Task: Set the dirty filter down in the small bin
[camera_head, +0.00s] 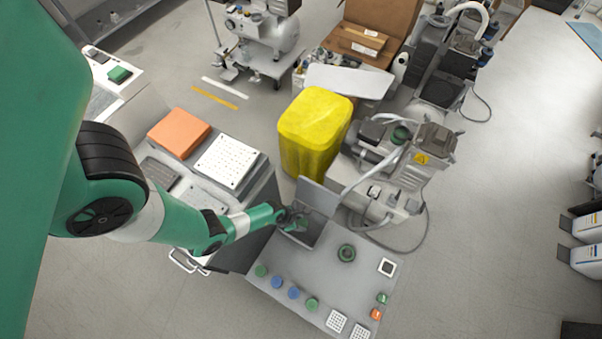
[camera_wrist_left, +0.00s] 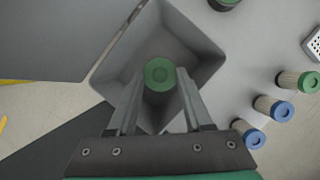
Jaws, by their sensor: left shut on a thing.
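The dirty filter, a small cylinder with a green cap (camera_wrist_left: 159,74), is held between the fingers of my left gripper (camera_wrist_left: 160,92). The small bin (camera_wrist_left: 205,75) is a grey, square, open-topped box directly under the filter, with its flat lid (camera_head: 317,197) standing open. The filter lies within the outline of the bin's opening; how deep it sits is hard to tell. In the head view my left gripper (camera_head: 290,218) is at the bin's mouth and partly covers it. My right gripper is not in view.
The bin stands on a grey worktop (camera_head: 310,265) with several blue- and green-capped filters (camera_head: 294,293) along its front-left edge. A yellow bin (camera_head: 315,130) and a compressor (camera_head: 400,165) stand behind.

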